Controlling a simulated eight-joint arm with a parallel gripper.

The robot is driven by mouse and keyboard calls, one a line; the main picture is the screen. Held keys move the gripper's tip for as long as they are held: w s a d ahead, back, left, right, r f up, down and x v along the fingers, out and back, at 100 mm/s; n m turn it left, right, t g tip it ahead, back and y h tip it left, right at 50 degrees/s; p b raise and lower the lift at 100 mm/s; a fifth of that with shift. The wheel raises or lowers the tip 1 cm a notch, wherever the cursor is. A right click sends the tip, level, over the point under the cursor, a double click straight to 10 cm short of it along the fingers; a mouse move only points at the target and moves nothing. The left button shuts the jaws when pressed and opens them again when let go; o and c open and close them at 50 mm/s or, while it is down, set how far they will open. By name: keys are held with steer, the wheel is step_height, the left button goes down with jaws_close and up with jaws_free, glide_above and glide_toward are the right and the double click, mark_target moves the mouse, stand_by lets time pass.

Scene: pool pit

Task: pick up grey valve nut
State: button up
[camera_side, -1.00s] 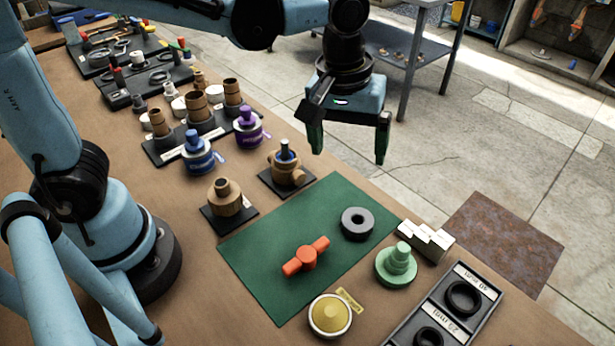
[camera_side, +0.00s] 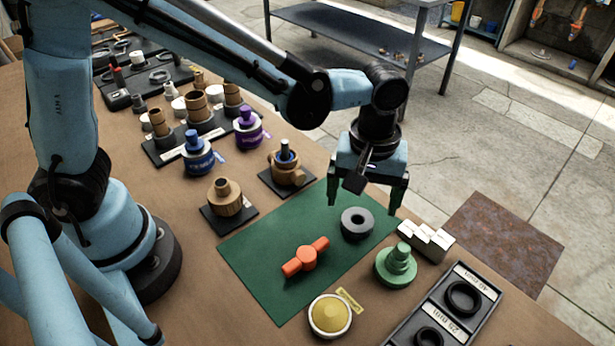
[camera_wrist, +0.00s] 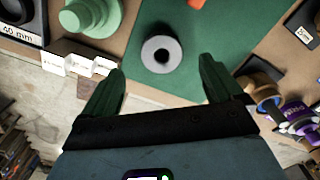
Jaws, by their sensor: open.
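The grey valve nut (camera_side: 357,224) is a thick dark grey ring lying flat on the green mat (camera_side: 275,262), near the mat's far right corner. In the wrist view the nut (camera_wrist: 161,54) shows its round hole and lies beyond my fingertips, between their lines. My gripper (camera_side: 366,207) is open and empty, pointing down above the nut. Its two green fingers also show in the wrist view (camera_wrist: 163,75), spread wider than the nut. The fingers do not touch the nut.
An orange handle piece (camera_side: 306,257) lies on the mat. A green stepped part (camera_side: 396,264), white blocks (camera_side: 426,238), a yellow-topped part (camera_side: 330,315) and a black ring tray (camera_side: 400,333) stand nearby. Wooden fittings (camera_side: 226,197) stand to the left.

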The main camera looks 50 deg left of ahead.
mark_target(359, 214)
steer(key=shift+a+f, duration=0.15)
steer(key=shift+f, duration=2.45)
steer(key=c, duration=1.1)
steer(key=shift+r, duration=0.1)
